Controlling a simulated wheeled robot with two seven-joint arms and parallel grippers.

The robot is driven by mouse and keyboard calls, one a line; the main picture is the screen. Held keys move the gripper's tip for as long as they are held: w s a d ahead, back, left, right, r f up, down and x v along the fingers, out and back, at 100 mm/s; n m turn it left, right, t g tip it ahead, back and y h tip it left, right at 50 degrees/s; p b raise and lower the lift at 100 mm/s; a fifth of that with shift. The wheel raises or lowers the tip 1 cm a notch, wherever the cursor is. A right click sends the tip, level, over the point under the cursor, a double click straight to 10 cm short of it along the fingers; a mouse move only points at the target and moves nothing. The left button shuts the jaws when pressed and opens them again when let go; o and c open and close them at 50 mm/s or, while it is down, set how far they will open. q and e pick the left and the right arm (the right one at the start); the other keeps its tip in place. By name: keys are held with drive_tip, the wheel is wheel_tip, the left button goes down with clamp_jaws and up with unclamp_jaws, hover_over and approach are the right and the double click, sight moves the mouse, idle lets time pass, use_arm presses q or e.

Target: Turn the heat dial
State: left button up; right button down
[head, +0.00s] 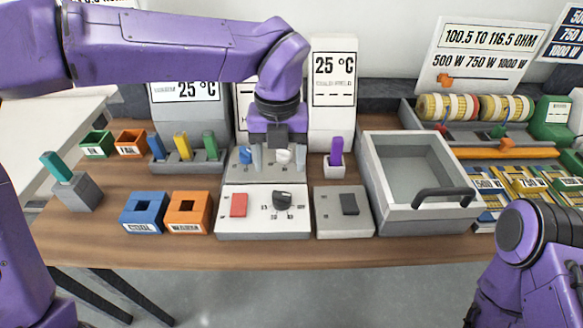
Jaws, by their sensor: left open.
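A dark round dial (282,200) with small marks around it sits on a white-topped control box (258,222), right of a red switch (238,205). Behind it, a raised grey panel (235,173) carries a blue knob (245,155) and a white knob (283,156). I cannot read which one is labelled heat. My left gripper (279,158) points down over the raised panel, open, its fingers on either side of the white knob in this view. I cannot tell whether they touch it. My right arm shows at lower right, its gripper out of view.
A grey box (343,222) with a dark switch stands right of the control box, then a grey tray (376,165) with a black handle. Blue (143,226) and orange (188,226) open holders stand left. A 25 °C display (333,110) stands behind. The front table strip is clear.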

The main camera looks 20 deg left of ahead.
sight(282, 193)
use_arm(q)
drive_tip(key=f, duration=0.2)
drive_tip(key=s+f, duration=0.1)
drive_tip(key=shift+d+f, duration=0.15)
drive_tip(key=shift+f, duration=0.25)
drive_tip(key=f, duration=0.6)
drive_tip(key=shift+w, duration=0.4)
drive_tip(key=shift+s, duration=0.2)
drive_tip(key=shift+w, duration=0.1)
drive_tip(key=c, duration=1)
